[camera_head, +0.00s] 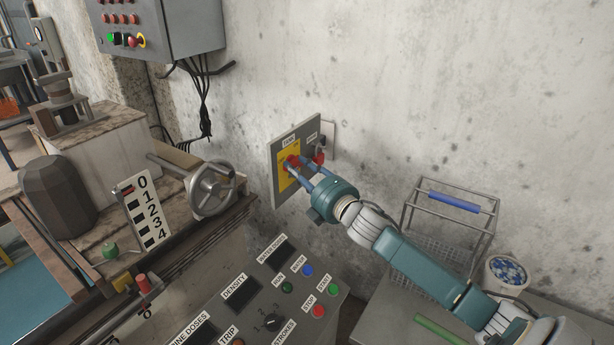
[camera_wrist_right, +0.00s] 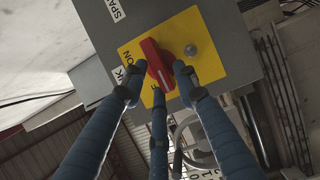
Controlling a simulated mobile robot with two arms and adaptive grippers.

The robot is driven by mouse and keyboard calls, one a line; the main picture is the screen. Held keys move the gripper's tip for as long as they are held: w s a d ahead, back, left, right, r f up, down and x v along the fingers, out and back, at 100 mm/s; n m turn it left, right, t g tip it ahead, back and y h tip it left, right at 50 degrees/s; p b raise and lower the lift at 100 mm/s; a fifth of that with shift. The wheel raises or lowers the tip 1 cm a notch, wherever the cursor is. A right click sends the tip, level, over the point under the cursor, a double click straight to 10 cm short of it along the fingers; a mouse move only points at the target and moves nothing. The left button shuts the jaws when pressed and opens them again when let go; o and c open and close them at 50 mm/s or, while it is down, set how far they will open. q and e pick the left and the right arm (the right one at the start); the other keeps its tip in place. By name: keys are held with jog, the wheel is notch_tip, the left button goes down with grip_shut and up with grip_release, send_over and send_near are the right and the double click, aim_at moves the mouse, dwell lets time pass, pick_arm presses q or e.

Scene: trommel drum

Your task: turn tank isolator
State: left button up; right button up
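The tank isolator is a red rotary handle (camera_wrist_right: 156,64) on a yellow plate (camera_wrist_right: 205,62), set on a grey wall panel (camera_head: 283,198). In the head view the red handle (camera_head: 292,161) is partly behind my fingers. My right gripper (camera_head: 300,166) reaches the panel from the lower right. In the wrist view its three blue fingers (camera_wrist_right: 160,75) surround the handle, with tips at its left, right and lower end. The handle stands tilted, its upper end to the left. I cannot tell whether the fingertips press on it. My left gripper is not in view.
A second red handle (camera_head: 319,157) sits close on the panel's right. A control desk (camera_head: 225,318) with buttons is below. A handwheel (camera_head: 213,188) stands to the left. A wire rack (camera_head: 448,215) and white tub (camera_head: 505,274) are to the right.

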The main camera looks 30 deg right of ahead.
jog(key=s, duration=1.1)
jog(key=shift+s, duration=0.35)
